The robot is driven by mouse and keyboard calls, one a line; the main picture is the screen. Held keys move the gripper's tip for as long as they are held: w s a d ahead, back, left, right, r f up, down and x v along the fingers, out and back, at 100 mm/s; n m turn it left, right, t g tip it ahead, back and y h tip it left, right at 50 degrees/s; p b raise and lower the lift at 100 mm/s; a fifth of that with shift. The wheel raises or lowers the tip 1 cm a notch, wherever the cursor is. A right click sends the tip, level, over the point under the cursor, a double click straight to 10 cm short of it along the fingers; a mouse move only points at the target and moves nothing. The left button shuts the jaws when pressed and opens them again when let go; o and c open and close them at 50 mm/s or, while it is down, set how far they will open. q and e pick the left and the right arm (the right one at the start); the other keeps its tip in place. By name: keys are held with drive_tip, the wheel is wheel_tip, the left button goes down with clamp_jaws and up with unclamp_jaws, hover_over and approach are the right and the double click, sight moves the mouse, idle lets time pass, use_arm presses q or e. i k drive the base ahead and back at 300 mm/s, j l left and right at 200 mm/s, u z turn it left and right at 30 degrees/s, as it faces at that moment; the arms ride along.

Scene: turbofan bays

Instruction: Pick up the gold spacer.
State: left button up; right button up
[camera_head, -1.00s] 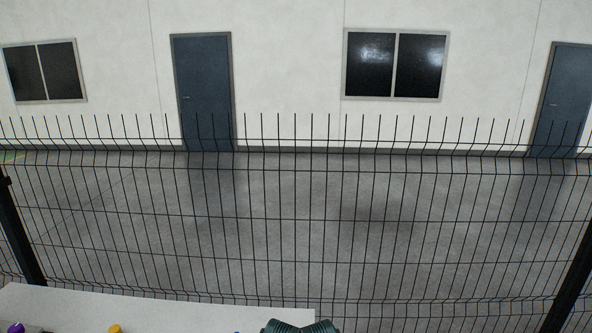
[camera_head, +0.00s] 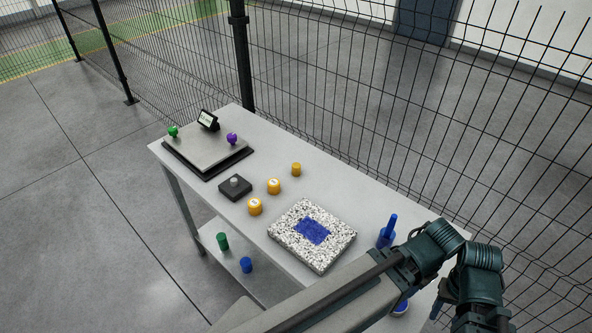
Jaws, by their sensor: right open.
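A small plain gold cylinder (camera_head: 296,169), which looks like the gold spacer, stands on the light grey table (camera_head: 345,185) near its far edge. Two wider yellow-gold round pieces with pale tops, a nearer one (camera_head: 255,206) and a farther one (camera_head: 273,186), stand to its lower left, apart from it. My right gripper (camera_head: 445,305) is at the lower right, open, well away from the gold cylinder and partly hidden by my own arm links. My left gripper is not in view.
A speckled slab with a blue patch (camera_head: 285,243) and a blue holder (camera_head: 386,238) lie toward my right arm. A scale (camera_head: 205,155) with green and purple knobs and a dark block (camera_head: 235,188) stand left. Green (camera_head: 222,241) and blue (camera_head: 246,265) cylinders sit lower. Wire fence runs behind.

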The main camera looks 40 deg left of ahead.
sight(296, 166)
drive_tip(key=k+j+z, duration=0.35)
drive_tip(key=j, duration=0.6)
drive_tip(key=k+j+z, duration=0.4)
drive_tip(key=k+j, duration=0.3)
drive_tip(key=k+j+z, duration=0.35)
drive_tip(key=k+j, duration=0.3)
drive_tip(key=j, duration=0.1)
